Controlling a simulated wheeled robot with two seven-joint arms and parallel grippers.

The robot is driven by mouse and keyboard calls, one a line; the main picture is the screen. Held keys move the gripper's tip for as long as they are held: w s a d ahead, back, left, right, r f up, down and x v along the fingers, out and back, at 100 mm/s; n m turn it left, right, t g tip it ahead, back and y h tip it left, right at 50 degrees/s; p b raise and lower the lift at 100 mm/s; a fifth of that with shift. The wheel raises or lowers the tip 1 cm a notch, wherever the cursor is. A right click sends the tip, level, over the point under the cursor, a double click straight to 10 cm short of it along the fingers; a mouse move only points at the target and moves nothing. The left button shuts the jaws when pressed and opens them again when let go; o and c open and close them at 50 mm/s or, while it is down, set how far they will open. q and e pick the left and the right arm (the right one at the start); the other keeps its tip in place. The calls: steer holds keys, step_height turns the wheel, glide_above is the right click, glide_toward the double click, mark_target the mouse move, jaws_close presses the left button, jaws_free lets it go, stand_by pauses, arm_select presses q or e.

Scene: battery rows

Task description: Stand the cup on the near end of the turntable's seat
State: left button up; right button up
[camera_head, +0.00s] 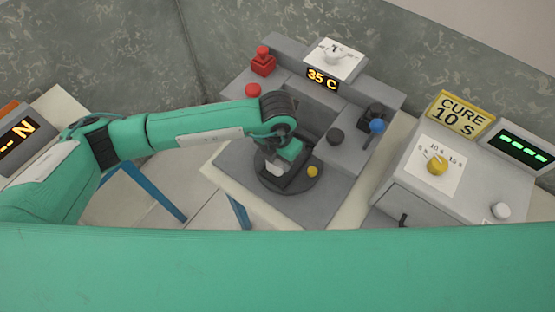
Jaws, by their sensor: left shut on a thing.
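My left gripper (277,172) reaches in from the left and points down over the disc. It is shut on a small pale thing, which looks like the cup (273,170), at the disc's left part. The gripper hides most of the cup and the seat, so I cannot tell whether the cup touches the seat. My right gripper is not in view.
Behind the disc stand a "35 C" display (322,79), a white dial (334,56) and red parts (263,62). A "CURE 10 s" sign (460,114) and a yellow-knobbed box (437,165) stand at the right.

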mark_target(277, 163)
arm_select(q)
step_height(277, 163, down, 2)
steer(key=shift+f, duration=0.15)
steer(key=shift+f, duration=0.1)
steer(key=shift+f, duration=0.15)
steer(key=o, duration=1)
steer(key=shift+c, duration=0.2)
